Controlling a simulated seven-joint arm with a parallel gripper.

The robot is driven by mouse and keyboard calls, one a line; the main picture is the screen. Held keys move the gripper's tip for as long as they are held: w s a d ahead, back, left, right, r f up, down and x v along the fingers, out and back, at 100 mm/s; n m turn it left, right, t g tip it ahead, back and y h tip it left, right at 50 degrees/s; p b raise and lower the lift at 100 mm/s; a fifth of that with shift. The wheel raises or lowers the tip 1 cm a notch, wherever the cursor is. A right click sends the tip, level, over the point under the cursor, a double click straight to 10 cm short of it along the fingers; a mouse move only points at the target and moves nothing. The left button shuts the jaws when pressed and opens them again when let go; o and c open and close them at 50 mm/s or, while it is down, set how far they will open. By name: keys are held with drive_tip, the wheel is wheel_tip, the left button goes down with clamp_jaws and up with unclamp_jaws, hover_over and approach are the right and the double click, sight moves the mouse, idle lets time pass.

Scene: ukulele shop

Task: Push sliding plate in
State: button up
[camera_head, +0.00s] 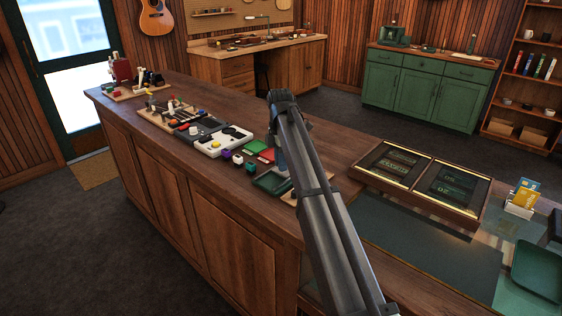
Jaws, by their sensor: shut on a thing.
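My arm reaches from the bottom edge up over the wooden counter and bends down at its far end. My gripper (281,162) is low over the counter, just right of the dark green tray (271,181), and is mostly hidden behind my own arm links. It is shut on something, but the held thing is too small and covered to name. A light wooden board (289,198) shows partly beside and below the gripper; my arm covers the rest. I cannot pick out the sliding plate for certain, nor tell how far in it is.
Left of my gripper stand small coloured blocks (238,159), red and green flat pieces (256,147) and a white device (222,141). Farther left lie boards with tools (172,118). A framed display case (424,186) lies to the right. Bare counter (335,145) shows behind the arm.

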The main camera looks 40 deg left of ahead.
clamp_jaws()
drive_tip(key=shift+w, duration=1.75)
drive_tip(key=o, duration=0.8)
unclamp_jaws()
drive_tip(key=r, duration=1.4)
drive_tip(key=shift+w+a, duration=0.1)
drive_tip(key=shift+a, duration=0.15)
drive_tip(key=shift+f, duration=0.1)
